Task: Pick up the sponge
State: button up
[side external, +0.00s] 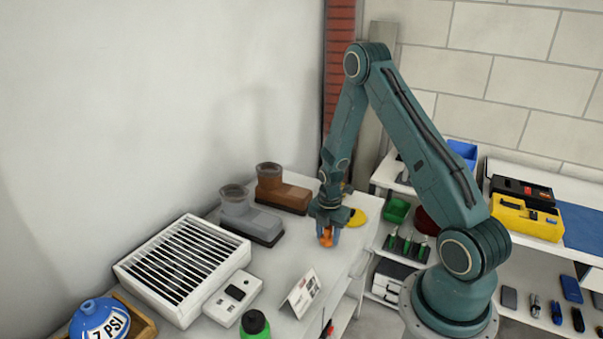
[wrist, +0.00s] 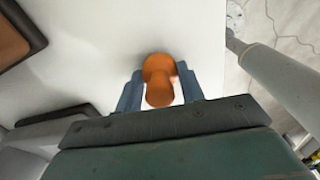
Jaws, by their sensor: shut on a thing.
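An orange, waisted block, which looks like the sponge (side external: 327,239), is between the fingers of my gripper (side external: 327,234). In the wrist view, the sponge (wrist: 158,80) sits between the two blue-grey fingertips of my gripper (wrist: 159,92), with one finger on each side. My gripper is shut on it and points down over the white table top. A faint shadow lies beside the sponge. I cannot tell whether it touches the table. The fingers hide its sides.
Grey (side external: 250,217) and brown (side external: 283,188) boots stand left of my gripper. A yellow round thing (side external: 357,218) lies close on its right.

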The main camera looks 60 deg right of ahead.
notch_tip(320, 180, up, 20)
dwell(0.8)
jog(key=shift+f, duration=0.1)
jog(key=shift+o, duration=1.1)
jog(key=shift+c, duration=0.8)
jog(key=w+d+f, duration=0.3)
jog(key=d, duration=0.5)
jog(key=w+d+f, duration=0.3)
jog(key=d+f, duration=0.1)
jog(key=d, duration=0.4)
jog(key=w+d+f, duration=0.3)
jog(key=d, duration=0.5)
jog(key=shift+d+f, duration=0.15)
jog(key=shift+f, duration=0.25)
jog(key=shift+f, duration=0.2)
